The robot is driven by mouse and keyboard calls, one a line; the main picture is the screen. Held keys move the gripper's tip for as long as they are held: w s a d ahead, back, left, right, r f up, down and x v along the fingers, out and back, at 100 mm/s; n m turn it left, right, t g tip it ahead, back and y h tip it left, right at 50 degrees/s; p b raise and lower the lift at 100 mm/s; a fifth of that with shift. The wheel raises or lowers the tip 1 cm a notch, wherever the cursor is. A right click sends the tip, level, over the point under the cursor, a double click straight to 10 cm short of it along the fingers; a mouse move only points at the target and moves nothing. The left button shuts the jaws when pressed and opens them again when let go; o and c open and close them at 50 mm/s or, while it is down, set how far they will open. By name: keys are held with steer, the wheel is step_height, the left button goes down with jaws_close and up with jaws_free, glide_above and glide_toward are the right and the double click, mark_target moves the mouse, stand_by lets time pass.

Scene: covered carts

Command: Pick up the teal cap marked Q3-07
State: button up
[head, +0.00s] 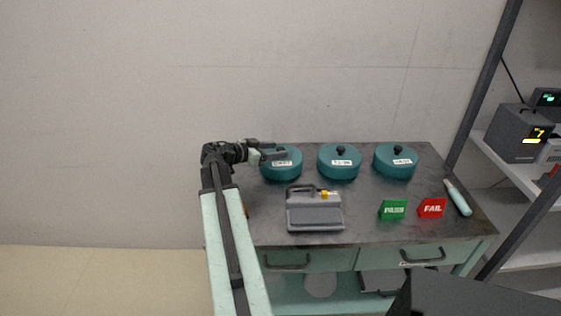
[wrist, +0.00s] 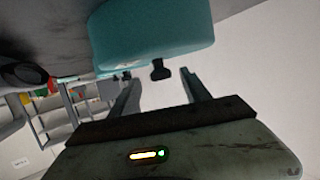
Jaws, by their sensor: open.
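Three teal caps stand in a row at the back of the cart: the left cap (head: 282,166), the middle cap (head: 339,163) and the right cap (head: 395,161). Each has a white label, too small to read surely. The middle and right caps show a dark knob on top. My gripper (head: 272,150) is at the top of the left cap and partly hides it. In the wrist view one teal cap (wrist: 150,30) fills the upper middle. Its dark knob (wrist: 160,70) shows between the tips of my open fingers (wrist: 159,78), with gaps on both sides.
A grey case with a handle (head: 315,212) lies in front of the caps. A green PASS sign (head: 392,209), a red FAIL sign (head: 431,207) and a pale teal tool (head: 458,197) are to the right. A shelf with display boxes (head: 519,133) stands at the far right.

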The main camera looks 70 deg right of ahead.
mark_target(279, 149)
steer(key=x, duration=0.3)
steer(key=shift+b, duration=0.3)
jaws_close()
step_height(279, 149, up, 10)
steer(key=p, duration=1)
steer(key=shift+r, duration=0.1)
